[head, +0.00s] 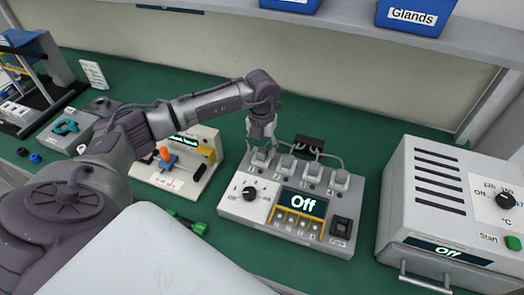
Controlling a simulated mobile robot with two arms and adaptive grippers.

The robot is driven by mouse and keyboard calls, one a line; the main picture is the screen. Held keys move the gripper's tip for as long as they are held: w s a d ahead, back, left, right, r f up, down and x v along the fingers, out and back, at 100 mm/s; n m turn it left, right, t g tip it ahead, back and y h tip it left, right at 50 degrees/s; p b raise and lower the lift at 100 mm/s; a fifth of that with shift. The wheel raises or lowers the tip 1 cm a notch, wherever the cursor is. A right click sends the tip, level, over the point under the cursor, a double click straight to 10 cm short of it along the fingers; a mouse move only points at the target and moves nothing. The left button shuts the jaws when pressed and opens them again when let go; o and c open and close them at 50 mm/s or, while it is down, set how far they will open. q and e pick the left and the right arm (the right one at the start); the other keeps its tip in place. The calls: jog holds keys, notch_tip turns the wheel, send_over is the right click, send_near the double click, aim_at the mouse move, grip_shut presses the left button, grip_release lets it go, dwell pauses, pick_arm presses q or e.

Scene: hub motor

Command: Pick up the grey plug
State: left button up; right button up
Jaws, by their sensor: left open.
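Several grey plug-like blocks stand in a row along the back of a grey control box (262,207). The leftmost grey plug (260,158) is directly below my left gripper (261,138). My left gripper points down with open fingers, close above or around the top of this plug; I cannot tell whether they touch it. The other grey blocks (286,164) stand to its right. The box has a dial, a display reading "Off" and a black switch. My right gripper is not in view.
A black connector block (309,144) with grey cables is behind the box. An oven-like unit (440,200) stands at right, a small tester (178,172) with an orange-tipped lever at left. Blue bins (415,15) sit on the shelf above. Green bench surface (375,150) is free between box and oven.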

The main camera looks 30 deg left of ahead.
pick_arm(q)
jog(key=shift+f, duration=0.8)
grip_shut()
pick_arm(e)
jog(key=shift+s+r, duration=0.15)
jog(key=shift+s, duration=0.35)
pick_arm(q)
jog(key=shift+r, duration=0.1)
jog(key=shift+r, duration=0.25)
jog(key=r+b, duration=0.1)
jog(key=d+r, duration=0.1)
jog(key=r, duration=0.1)
jog(key=shift+r+b, duration=0.3)
jog(key=shift+b, duration=0.05)
jog(key=s+d+r+b, duration=0.2)
jog(key=d+r, duration=0.4)
jog(key=d, duration=0.4)
jog(key=shift+s+d+r, duration=0.15)
jog(key=shift+s+r, duration=0.2)
jog(key=shift+s, duration=0.3)
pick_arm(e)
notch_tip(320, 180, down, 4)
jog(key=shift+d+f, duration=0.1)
